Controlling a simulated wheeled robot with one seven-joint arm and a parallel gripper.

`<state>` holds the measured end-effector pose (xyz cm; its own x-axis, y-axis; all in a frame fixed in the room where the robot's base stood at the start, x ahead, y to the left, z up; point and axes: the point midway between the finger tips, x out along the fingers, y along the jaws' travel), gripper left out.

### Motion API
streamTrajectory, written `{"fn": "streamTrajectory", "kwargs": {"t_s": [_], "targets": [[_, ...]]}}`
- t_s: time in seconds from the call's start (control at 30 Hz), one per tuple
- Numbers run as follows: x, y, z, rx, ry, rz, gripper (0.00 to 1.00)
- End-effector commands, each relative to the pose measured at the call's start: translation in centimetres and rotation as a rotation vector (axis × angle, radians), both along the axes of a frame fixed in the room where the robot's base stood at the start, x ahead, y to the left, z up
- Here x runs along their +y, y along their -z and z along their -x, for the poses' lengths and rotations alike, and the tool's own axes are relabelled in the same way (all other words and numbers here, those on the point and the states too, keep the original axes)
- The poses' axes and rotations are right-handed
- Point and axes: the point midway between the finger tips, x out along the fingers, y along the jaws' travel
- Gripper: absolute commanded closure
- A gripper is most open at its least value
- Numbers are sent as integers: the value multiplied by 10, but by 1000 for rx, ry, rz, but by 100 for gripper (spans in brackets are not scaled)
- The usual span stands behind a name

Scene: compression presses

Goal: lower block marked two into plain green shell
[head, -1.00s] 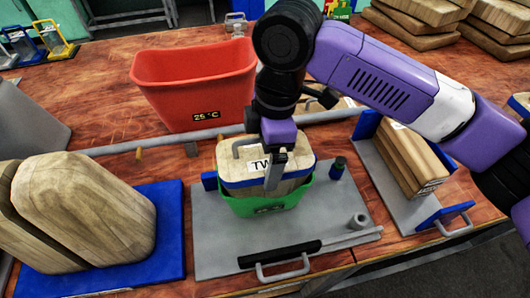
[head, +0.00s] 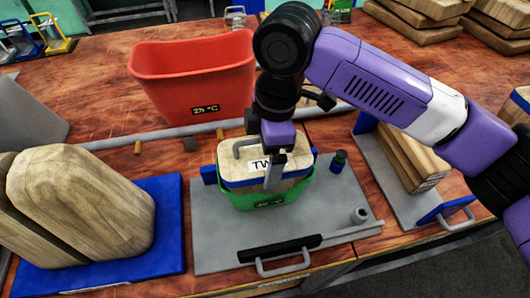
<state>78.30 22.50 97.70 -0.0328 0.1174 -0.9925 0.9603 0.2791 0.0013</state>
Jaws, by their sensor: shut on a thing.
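The wooden block marked "TWO" (head: 240,171) has a blue band and a metal handle on top. Its label is partly hidden by my gripper. My gripper (head: 272,176) is shut on the block from above. The block's lower part is inside the green shell (head: 262,199), while its upper part stands above the rim. The shell sits on a grey press plate (head: 222,240). I cannot tell whether the block touches the shell's bottom.
A red bin marked 25 °C (head: 190,80) stands behind. Large wooden blocks (head: 85,205) on a blue base (head: 165,240) are at left. A press with wooden boards (head: 405,160) is at right.

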Motion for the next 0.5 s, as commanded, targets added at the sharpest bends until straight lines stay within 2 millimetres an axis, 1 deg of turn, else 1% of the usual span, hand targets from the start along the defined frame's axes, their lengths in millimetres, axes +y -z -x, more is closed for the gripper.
{"fn": "streamTrajectory", "kwargs": {"t_s": [0.5], "targets": [[0, 6, 0, -2, 0, -2, 80]]}}
